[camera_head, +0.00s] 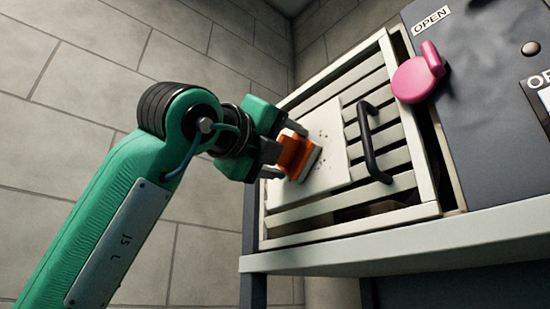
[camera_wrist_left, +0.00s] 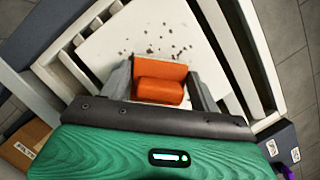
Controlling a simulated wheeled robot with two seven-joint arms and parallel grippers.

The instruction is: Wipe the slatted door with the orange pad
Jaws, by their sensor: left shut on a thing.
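The slatted door (camera_head: 387,141) is a white frame of slats with a flat white panel (camera_head: 328,133) and a black handle (camera_head: 370,145). My left gripper (camera_head: 284,147) is shut on the orange pad (camera_head: 298,155), which is at the panel's left part; its pale underside faces the panel, and I cannot tell if it touches. In the left wrist view the pad (camera_wrist_left: 160,82) sits between the two grey fingers, and dark specks (camera_wrist_left: 152,47) dot the panel (camera_wrist_left: 125,30) beyond it. My right gripper is out of both views.
A grey ledge (camera_head: 400,240) runs under the door. To its right are a pink knob (camera_head: 416,76) and a dark panel (camera_head: 480,110) with an OPEN label (camera_head: 431,20). A tiled wall (camera_head: 100,60) stands behind, with free room left of the door.

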